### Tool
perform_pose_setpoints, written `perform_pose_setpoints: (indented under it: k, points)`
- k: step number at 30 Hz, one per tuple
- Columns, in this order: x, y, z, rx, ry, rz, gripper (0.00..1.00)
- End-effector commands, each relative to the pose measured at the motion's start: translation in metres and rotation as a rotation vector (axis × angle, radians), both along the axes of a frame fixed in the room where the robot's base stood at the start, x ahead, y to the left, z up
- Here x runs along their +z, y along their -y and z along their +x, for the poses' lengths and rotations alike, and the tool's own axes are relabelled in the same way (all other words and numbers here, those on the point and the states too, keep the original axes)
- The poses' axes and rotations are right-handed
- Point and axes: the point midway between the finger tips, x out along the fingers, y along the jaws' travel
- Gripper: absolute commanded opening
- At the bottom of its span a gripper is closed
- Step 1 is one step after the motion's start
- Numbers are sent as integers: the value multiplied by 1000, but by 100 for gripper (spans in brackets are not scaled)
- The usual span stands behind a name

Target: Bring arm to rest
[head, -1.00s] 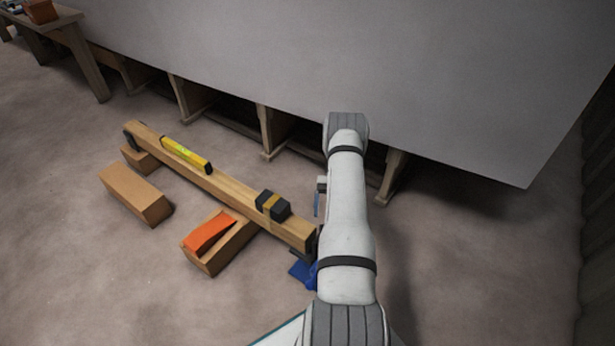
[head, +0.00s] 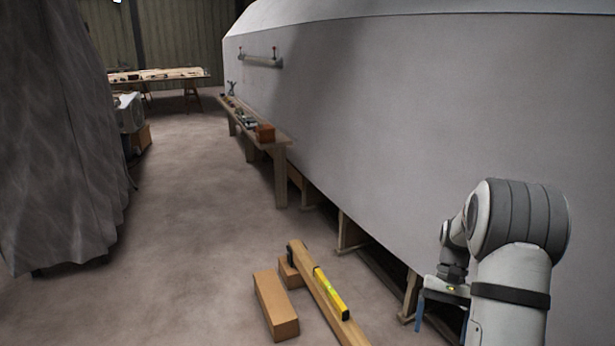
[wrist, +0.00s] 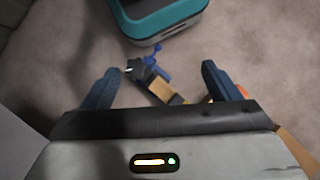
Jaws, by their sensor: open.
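My arm is raised and folded at the right of the head view, close to the large grey hull (head: 380,120). My gripper (head: 442,312) hangs from it, fingers pointing down, partly cut by my own arm link. In the wrist view my gripper (wrist: 158,85) has its two blue fingers spread wide with nothing between them.
The timber beam (head: 322,297) lies on blocks with a yellow level (head: 331,293) on it. A loose wood block (head: 275,305) is beside it. A low bench (head: 281,165) stands along the hull. A draped grey shape (head: 60,140) fills the left. The floor aisle between is clear.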

Motion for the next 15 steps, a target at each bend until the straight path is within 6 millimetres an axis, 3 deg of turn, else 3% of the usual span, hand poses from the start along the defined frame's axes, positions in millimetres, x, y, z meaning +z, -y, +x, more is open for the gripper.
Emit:
perform_pose_setpoints:
  k: [1,3,9,15]
  points:
    - [41,-13,-5,26,47,-19,83]
    - [74,-28,-13,55,104,-39,83]
    - [160,-70,-44,140,274,-92,83]
    - [231,-106,-84,224,447,-131,83]
